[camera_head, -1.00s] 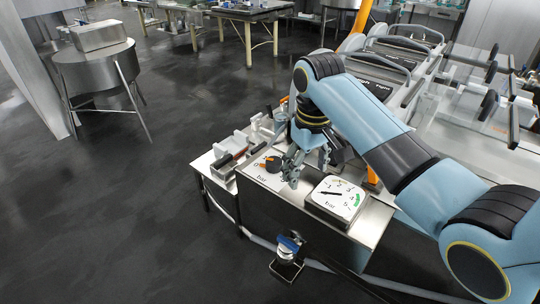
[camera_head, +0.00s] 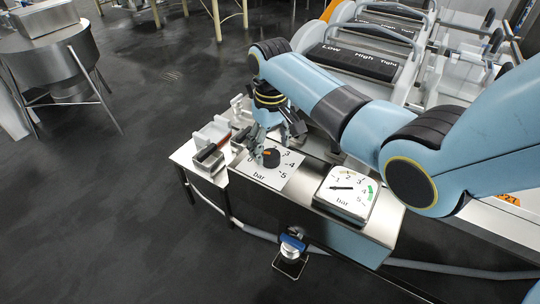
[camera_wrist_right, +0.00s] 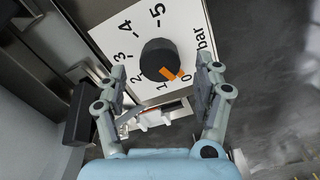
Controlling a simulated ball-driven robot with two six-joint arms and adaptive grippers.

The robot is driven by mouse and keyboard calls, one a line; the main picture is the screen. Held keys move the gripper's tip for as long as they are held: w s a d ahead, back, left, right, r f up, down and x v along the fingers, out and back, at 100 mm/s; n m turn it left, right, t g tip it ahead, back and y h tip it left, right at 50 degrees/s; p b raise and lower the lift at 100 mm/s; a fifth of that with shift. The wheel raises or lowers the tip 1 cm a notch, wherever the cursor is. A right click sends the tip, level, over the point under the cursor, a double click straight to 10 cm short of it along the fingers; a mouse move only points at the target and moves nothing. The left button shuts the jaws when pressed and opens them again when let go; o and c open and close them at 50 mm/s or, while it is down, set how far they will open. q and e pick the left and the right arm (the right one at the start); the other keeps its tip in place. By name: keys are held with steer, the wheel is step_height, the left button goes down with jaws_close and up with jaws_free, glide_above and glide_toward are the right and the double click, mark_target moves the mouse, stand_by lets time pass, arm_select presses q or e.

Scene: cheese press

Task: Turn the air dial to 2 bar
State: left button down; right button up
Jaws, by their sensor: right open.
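The air dial is a round black knob (camera_head: 271,158) with an orange pointer, on a white plate marked 0 to 5 bar (camera_head: 286,178). In the right wrist view the knob (camera_wrist_right: 158,58) shows its orange pointer (camera_wrist_right: 172,74) aimed between 0 and 1, nearer 0. My right gripper (camera_head: 272,143) is open at the dial. In the wrist view its fingers (camera_wrist_right: 160,84) stand on either side, short of the knob, with gaps; contact is not visible. The white gauge (camera_head: 346,192) has its black needle pointing left, near the low end, away from the green band. My left gripper is out of view.
A tray with a dark-handled tool (camera_head: 207,153) stands left of the dial box. A blue-topped fitting (camera_head: 292,244) sits low in front. The press with its Low, High, Tight panel (camera_head: 355,60) lies behind my right arm.

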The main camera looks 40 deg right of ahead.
mark_target(272, 156)
steer(key=shift+f, duration=1.5)
steer(key=c, duration=1.1)
steer(key=shift+r+m+p, duration=0.2)
steer(key=shift+m+p, duration=0.35)
steer(key=shift+m, duration=0.05)
steer(key=shift+c, duration=0.4)
steer(key=shift+m+p, duration=1.1)
steer(key=shift+m, duration=0.1)
steer(key=m+p, duration=0.2)
steer(key=m, duration=0.1)
steer(key=shift+m, duration=0.3)
steer(key=m+p, duration=0.2)
steer(key=m, duration=0.3)
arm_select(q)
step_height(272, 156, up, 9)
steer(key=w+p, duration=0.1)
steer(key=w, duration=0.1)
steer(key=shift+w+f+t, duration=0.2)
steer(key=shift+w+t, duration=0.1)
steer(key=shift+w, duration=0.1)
arm_select(e)
steer(key=m, duration=0.5)
steer(key=shift+f, duration=0.15)
arm_select(q)
steer(key=shift+p, duration=0.3)
arm_select(e)
steer(key=shift+m, duration=0.4)
